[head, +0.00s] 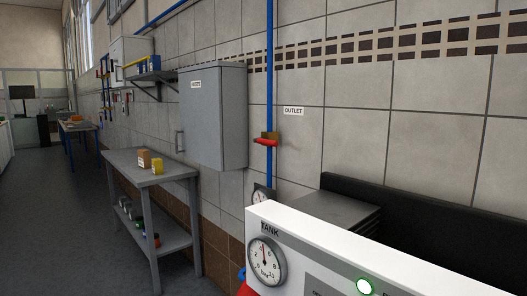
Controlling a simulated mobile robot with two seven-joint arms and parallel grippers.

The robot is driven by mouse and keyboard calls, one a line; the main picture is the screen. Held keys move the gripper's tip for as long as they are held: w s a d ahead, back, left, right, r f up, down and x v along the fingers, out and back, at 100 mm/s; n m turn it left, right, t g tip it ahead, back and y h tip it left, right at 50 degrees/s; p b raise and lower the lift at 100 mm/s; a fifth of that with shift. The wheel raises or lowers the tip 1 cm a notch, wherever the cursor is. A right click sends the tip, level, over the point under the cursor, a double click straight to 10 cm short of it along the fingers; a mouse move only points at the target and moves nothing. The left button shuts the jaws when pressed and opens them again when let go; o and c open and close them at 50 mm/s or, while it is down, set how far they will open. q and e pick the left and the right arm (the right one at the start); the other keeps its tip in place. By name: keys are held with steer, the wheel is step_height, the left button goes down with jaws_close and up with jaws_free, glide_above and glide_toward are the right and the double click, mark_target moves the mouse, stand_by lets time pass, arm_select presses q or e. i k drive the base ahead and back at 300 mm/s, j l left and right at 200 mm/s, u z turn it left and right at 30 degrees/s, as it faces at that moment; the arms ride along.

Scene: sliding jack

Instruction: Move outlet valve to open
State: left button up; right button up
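The outlet valve (265,142) is on the blue vertical pipe (270,70) on the tiled wall, in the middle of the head view. It has a brass body and a red handle that lies roughly horizontal, across the pipe. A white label reading OUTLET (293,111) is on the wall just right of it. Neither of my grippers shows in this view, so I cannot see where they are relative to the valve.
A grey wall cabinet (213,117) hangs left of the pipe. A grey workbench (150,170) stands at left, with open floor (60,220) beyond it.

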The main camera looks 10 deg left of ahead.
mark_target(262, 141)
steer(key=j+z, duration=0.1)
steer(key=z, duration=0.6)
steer(key=j+z, duration=0.9)
steer(key=j, duration=0.35)
steer(key=k+j+z, duration=0.15)
steer(key=j, duration=0.3)
